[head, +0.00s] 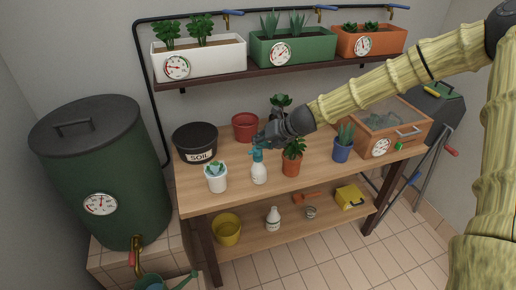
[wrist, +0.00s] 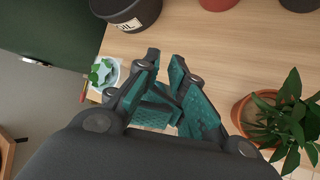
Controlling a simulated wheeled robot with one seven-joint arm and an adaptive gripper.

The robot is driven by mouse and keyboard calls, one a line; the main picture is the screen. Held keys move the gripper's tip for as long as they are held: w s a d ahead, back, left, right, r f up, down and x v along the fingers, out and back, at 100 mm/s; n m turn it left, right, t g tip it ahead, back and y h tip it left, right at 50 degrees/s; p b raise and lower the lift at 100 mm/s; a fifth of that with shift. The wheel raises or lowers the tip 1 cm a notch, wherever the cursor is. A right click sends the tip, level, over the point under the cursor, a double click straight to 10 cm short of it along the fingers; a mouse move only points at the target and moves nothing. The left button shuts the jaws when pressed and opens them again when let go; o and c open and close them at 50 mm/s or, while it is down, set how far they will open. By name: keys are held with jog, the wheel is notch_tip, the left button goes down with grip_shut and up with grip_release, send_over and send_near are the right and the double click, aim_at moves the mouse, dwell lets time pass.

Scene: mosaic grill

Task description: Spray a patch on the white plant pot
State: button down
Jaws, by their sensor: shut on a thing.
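The white plant pot (head: 216,184) with a small green succulent stands at the front left of the wooden table. It also shows in the wrist view (wrist: 97,88), left of my fingers. A white spray bottle (head: 259,175) with a teal head stands upright just right of the pot, apart from it. My gripper (head: 262,142) reaches down from the right and is shut on the spray bottle at its head. In the wrist view, my dark fingers with teal pads (wrist: 165,85) largely hide the bottle. I cannot tell whether the bottle touches the table.
A black soil bucket (head: 197,152) and a red pot (head: 245,121) stand behind. A terracotta pot with a leafy plant (head: 291,168) is close on the right, then a blue pot (head: 342,154). A green barrel (head: 105,165) stands left of the table (head: 320,182). A planter shelf hangs above.

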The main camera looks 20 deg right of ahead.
jog(key=shift+r, duration=0.3)
notch_tip(320, 180, up, 6)
jog(key=p, duration=0.5)
jog(key=shift+r+p, duration=0.1)
jog(key=shift+p, duration=0.2)
dwell(0.7)
